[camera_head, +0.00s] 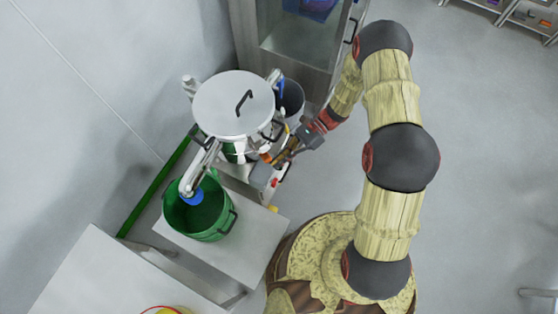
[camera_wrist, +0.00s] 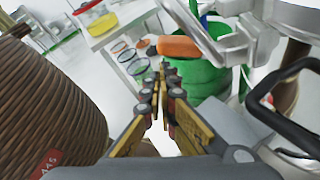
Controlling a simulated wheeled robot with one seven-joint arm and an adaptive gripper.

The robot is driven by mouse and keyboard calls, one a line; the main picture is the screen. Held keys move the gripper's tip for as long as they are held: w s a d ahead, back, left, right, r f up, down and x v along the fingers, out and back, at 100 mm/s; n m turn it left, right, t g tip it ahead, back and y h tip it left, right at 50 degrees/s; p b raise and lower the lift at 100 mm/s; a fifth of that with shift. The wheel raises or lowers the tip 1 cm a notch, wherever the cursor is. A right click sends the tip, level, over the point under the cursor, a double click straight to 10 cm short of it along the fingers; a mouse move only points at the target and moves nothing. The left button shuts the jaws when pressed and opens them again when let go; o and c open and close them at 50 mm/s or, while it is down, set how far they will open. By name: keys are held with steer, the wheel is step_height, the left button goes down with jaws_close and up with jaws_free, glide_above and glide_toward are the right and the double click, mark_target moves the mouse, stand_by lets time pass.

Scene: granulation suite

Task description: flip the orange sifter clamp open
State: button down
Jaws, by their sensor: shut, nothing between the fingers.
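The sifter (camera_head: 234,104) is a round metal drum with a flat lid and a black handle. Its clamp shows a small orange grip (camera_head: 266,158) at the drum's lower right side in the head view. In the wrist view the orange grip (camera_wrist: 178,47) lies roughly level near the top centre, beside grey metal parts of the sifter. My gripper (camera_head: 279,163) is beside the clamp in the head view. In the wrist view my gripper (camera_wrist: 163,70) is shut and empty, its fingertips just below the orange grip. I cannot tell whether they touch it.
A green bucket (camera_head: 184,219) stands on a white stand (camera_head: 250,246) under the sifter's spout with its blue end (camera_head: 190,196). A black handle (camera_wrist: 283,105) juts in close at the right of the wrist view. A metal cabinet (camera_head: 300,45) stands behind. Open floor lies right.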

steer(key=shift+r, duration=0.35)
steer(key=shift+r, duration=0.1)
stand_by(0.3)
steer(key=shift+w, duration=0.1)
steer(key=v, duration=1.2)
